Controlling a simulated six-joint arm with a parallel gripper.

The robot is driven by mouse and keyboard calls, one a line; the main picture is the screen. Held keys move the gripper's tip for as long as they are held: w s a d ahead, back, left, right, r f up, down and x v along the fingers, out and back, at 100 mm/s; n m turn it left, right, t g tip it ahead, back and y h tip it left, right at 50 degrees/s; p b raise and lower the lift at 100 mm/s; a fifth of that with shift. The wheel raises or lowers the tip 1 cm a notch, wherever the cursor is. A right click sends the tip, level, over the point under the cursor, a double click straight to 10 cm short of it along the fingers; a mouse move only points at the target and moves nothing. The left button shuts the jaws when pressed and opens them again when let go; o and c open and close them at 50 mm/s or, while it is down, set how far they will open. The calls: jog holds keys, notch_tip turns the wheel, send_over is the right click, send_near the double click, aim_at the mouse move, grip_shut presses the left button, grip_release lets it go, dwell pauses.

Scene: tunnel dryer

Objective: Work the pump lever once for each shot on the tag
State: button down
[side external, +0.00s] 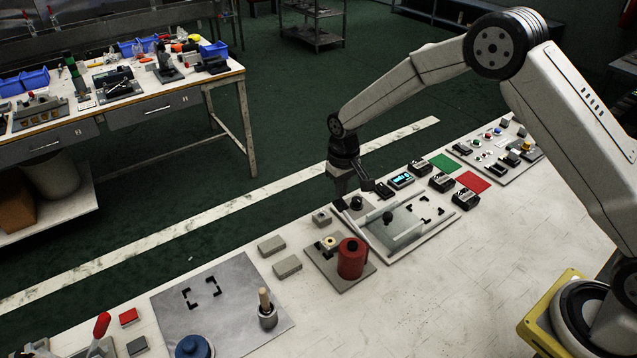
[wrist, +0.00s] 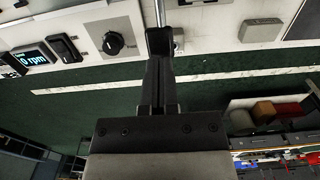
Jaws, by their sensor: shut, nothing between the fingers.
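My gripper (side external: 341,203) points down close to the table, just left of a black knob (side external: 356,203). In the wrist view my gripper (wrist: 160,45) is shut and empty, with the knob (wrist: 113,43) on its left. A red-handled lever (side external: 101,325) tilts up at the bottom left of the side view, partly cut off. I cannot tell whether it is the pump lever. A red canister (side external: 351,258) stands on a grey plate beside a small brass-coloured part. I cannot make out a tag with a shot count.
A display (wrist: 33,57) reads 0 rpm, beside a black rocker switch (wrist: 64,48). A tray (side external: 405,238) with a black ball knob lies by my gripper. Grey blocks (side external: 288,267), a blue-topped object (side external: 193,346) and a wooden-handled pot (side external: 267,312) stand on the table's left half.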

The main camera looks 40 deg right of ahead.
aim_at(341, 203)
jog(key=shift+f, duration=0.8)
jog(key=shift+f, duration=2.45)
jog(key=shift+r, duration=4.25)
